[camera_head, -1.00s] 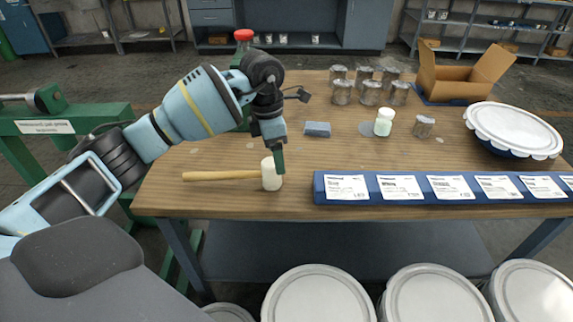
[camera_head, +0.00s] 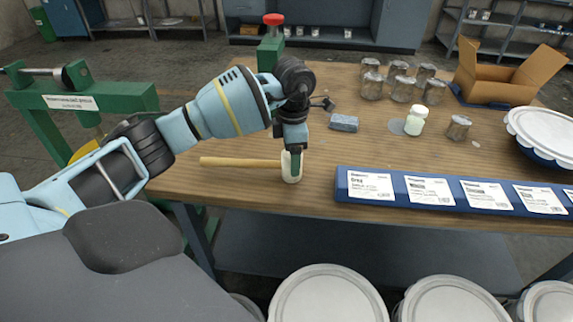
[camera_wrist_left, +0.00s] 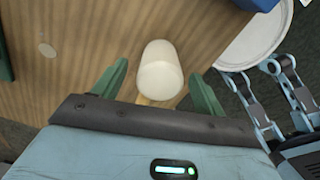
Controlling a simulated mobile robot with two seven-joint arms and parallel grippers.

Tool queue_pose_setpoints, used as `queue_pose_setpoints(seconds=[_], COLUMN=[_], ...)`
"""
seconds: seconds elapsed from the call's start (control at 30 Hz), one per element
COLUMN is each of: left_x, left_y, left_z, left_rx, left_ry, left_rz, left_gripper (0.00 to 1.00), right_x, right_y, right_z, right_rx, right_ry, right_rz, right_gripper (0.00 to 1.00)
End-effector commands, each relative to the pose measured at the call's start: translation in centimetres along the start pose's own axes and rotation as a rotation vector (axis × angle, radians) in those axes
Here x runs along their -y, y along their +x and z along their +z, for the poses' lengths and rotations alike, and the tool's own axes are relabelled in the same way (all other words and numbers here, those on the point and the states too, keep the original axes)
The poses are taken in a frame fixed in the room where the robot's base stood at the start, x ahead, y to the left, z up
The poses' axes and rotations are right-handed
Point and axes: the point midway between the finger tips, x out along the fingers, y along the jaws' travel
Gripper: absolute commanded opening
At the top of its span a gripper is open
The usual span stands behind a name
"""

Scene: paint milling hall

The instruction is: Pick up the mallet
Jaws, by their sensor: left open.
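The mallet has a cream-white head (camera_head: 291,170) and a pale wooden handle (camera_head: 240,162). It lies on the wooden table near its front left edge, with the handle pointing left. My left gripper (camera_head: 292,165) points down over the mallet head. In the left wrist view the white head (camera_wrist_left: 160,72) sits between the two green fingers of the open left gripper (camera_wrist_left: 160,88), with a visible gap on each side. Most of the handle is hidden under the gripper body there. My right gripper does not show clearly in the head view.
A blue rack with white label cards (camera_head: 450,192) lies along the table's front edge, right of the mallet. Behind are a grey-blue block (camera_head: 344,123), a white jar (camera_head: 415,120), several metal cans (camera_head: 403,88) and a cardboard box (camera_head: 505,72). Lidded buckets (camera_head: 328,295) stand below.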

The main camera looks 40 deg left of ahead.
Motion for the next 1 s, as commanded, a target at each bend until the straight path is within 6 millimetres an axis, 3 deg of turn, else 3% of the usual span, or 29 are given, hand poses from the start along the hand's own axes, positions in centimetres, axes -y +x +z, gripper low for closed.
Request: queue_pose_setpoints(seconds=[0.3,0.63,1.0], left_x=[0.0,0.0,0.0], left_y=[4.2,4.7,4.7], left_z=[-0.2,-0.2,-0.2], left_rx=[-0.001,0.0,0.0], left_ry=[0.0,0.001,0.001], left_rz=[-0.002,-0.001,-0.001], left_gripper=[0.72,0.7,0.22], right_x=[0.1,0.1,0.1], right_y=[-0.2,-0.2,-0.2], right_z=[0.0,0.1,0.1], right_rx=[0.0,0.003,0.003], right_ry=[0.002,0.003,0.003], right_rz=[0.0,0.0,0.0], right_gripper=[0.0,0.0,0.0])
